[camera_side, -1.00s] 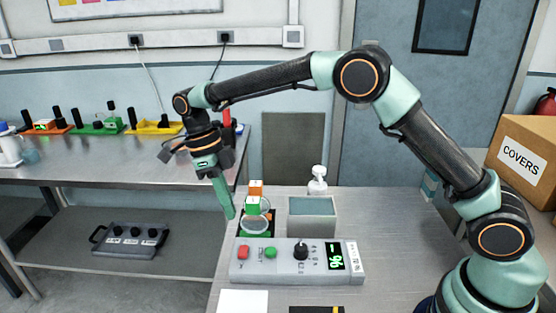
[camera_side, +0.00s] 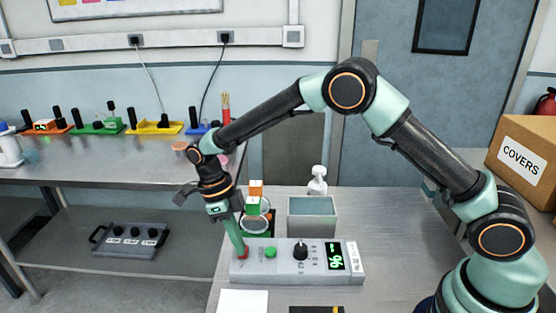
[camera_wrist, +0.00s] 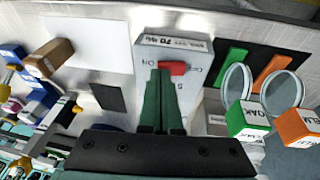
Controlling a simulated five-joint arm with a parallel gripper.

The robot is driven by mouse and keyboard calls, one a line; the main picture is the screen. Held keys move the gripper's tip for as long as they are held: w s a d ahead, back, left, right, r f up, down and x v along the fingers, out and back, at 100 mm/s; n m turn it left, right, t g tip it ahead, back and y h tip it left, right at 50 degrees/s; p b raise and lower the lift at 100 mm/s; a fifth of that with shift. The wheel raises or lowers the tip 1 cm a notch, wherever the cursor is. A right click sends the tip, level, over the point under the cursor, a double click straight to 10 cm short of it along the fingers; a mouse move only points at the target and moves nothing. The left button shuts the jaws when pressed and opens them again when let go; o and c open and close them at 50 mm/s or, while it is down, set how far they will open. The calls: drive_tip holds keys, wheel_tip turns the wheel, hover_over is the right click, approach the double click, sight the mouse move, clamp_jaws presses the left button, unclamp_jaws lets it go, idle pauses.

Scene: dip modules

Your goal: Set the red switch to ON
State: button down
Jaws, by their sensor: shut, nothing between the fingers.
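The red switch (camera_side: 243,255) is at the left end of the light grey control box (camera_side: 290,270). In the wrist view the red switch (camera_wrist: 174,67) lies between an ON mark on the left and a partly legible mark on the right. Its set position is hard to tell. My gripper (camera_side: 243,251) points down with its green fingers shut and empty. The fingertips are at the switch and hide part of it. In the wrist view my gripper's tips (camera_wrist: 160,72) overlap the left part of the red switch; whether they touch it is unclear.
A green button (camera_side: 270,253), a black knob (camera_side: 300,250) and a lit display (camera_side: 336,257) share the box. Behind it stand stacked orange and green blocks (camera_side: 254,197), a grey bin (camera_side: 312,217) and a pump bottle (camera_side: 317,180). A white sheet (camera_side: 243,302) lies in front.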

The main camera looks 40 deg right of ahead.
drive_tip(key=shift+s+a+f, duration=0.15)
drive_tip(key=shift+f, duration=0.25)
drive_tip(key=shift+w+d+r, duration=0.15)
drive_tip(key=shift+w+d, duration=0.45)
drive_tip(key=shift+r, duration=0.1)
drive_tip(key=v, duration=1.3)
drive_tip(key=shift+s+d+r, duration=0.15)
drive_tip(key=shift+s+r, duration=0.15)
drive_tip(key=shift+r, duration=0.2)
